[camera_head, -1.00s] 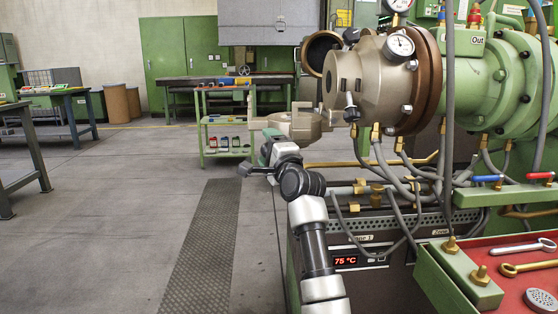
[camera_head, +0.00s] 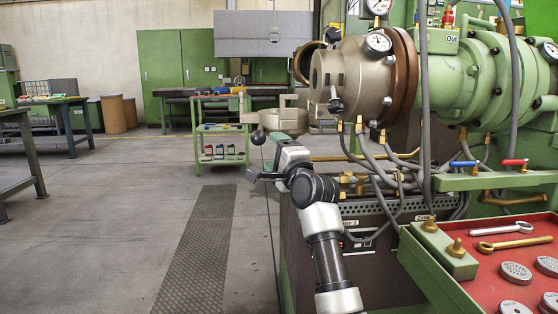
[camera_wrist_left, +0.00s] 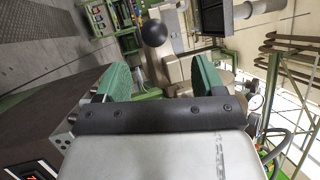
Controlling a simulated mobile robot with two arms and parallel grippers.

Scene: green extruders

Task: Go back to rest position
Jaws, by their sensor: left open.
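My left gripper (camera_head: 276,153) is in the head view, in front of the hinged beige head part (camera_head: 275,117) of the extruder. In the left wrist view its two green-padded fingers (camera_wrist_left: 160,82) stand wide apart with nothing gripped between them. A black ball knob (camera_wrist_left: 154,33) shows beyond the fingertips, apart from them; in the head view the knob (camera_head: 258,137) shows just above and left of the gripper. The beige extruder barrel end (camera_head: 348,77) with its gauge is to the right. My right gripper is not in view.
A red tray (camera_head: 480,268) with wrenches and round perforated discs is at the lower right. Hoses hang below the barrel. A green cart (camera_head: 222,143) stands behind. The floor to the left is open, with a dark textured strip (camera_head: 200,245).

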